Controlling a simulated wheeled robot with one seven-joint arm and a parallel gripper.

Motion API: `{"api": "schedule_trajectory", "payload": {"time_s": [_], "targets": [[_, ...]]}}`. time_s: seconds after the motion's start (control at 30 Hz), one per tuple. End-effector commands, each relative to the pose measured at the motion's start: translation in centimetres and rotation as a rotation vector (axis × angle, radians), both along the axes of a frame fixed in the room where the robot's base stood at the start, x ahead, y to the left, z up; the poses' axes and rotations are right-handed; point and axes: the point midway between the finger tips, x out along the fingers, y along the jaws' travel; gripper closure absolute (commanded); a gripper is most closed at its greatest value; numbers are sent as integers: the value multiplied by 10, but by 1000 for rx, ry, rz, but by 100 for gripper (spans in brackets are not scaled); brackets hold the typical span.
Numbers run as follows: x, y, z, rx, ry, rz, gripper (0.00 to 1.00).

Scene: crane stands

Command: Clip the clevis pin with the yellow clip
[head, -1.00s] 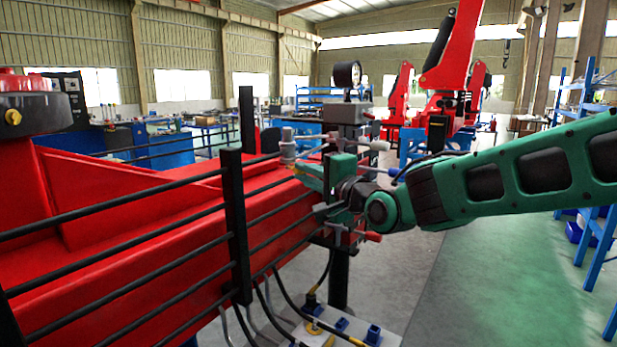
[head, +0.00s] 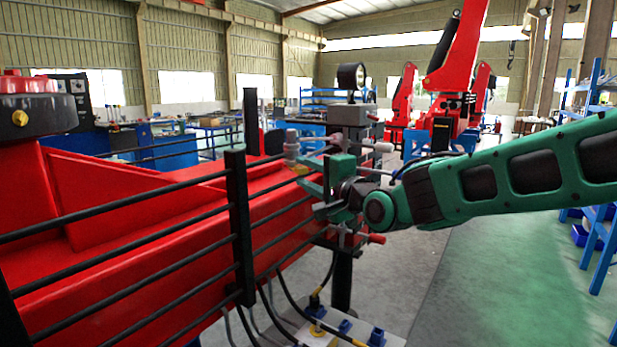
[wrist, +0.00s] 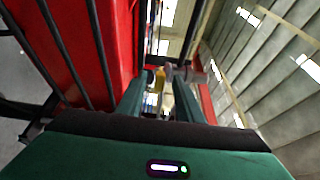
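My gripper (head: 305,177) is at the far end of the red beam, in front of a grey upright cylinder (head: 290,147). In the wrist view its two green fingers (wrist: 160,85) stand apart. A small yellow piece (wrist: 158,80), which looks like the yellow clip, shows between or just beyond the fingertips, with a gap to the fingers. A grey rod-like part (wrist: 168,72) is beside it, possibly the clevis pin. I cannot tell whether the yellow piece is on it. In the head view the clip and pin are too small or hidden to make out.
The red beam (head: 180,235) fills the left, with black rails and a black post (head: 240,225) in front. A grey box with a round gauge (head: 352,76) and red-tipped valve handles (head: 375,239) are close around my gripper. The floor at right (head: 490,290) is clear.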

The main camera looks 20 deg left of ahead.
Motion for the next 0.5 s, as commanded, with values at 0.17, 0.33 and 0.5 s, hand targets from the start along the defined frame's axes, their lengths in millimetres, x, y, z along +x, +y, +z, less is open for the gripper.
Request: {"api": "schedule_trajectory", "payload": {"time_s": [0.17,0.33,0.5], "targets": [[0,0,0,0,0,0,67],[-1,-2,0,0,0,-1,67],[-9,-11,0,-1,-1,0,67]]}}
